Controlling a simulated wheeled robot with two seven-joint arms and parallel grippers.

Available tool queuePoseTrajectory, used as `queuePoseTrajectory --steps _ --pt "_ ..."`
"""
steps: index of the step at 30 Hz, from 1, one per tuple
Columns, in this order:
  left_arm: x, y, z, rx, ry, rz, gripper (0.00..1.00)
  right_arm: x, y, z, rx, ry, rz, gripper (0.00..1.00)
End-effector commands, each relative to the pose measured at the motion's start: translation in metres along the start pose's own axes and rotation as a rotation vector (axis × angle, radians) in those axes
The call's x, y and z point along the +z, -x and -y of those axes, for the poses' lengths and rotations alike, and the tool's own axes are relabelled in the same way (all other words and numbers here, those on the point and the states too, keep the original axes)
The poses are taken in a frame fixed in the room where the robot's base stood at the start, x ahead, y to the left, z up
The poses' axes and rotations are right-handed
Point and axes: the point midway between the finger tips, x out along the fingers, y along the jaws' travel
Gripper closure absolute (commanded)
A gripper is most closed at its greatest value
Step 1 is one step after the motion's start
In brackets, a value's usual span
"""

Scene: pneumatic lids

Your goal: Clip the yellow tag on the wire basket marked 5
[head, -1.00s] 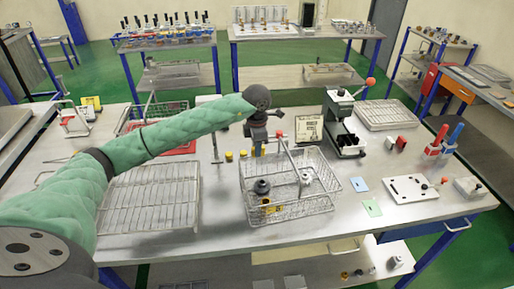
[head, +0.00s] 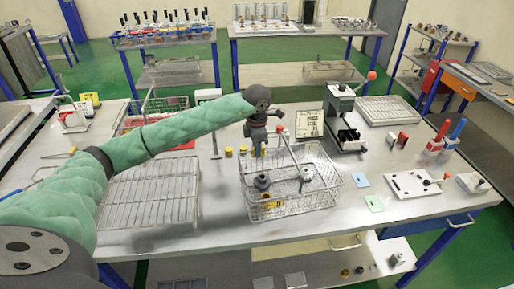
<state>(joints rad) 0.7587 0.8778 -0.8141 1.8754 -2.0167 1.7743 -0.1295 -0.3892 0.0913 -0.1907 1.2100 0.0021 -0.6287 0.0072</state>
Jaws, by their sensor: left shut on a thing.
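My left gripper (head: 259,146) points down at the back left rim of a wire basket (head: 318,203). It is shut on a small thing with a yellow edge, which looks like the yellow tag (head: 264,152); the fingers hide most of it. The basket stands on the table with a slanting handle bar and holds dark and pale metal parts. A small yellow label (head: 272,204) shows low on its front left; its number is too small to read. I cannot tell whether the tag touches the rim. My right gripper is out of view.
An empty wire rack (head: 150,192) lies left of the basket.

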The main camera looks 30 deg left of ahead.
Motion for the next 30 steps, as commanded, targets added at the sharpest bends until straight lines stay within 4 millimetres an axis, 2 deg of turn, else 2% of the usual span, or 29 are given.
queuePoseTrajectory --steps 30 --pt "0.0 0.0 0.0005 0.0 0.0 0.0 1.0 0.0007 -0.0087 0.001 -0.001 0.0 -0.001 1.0"
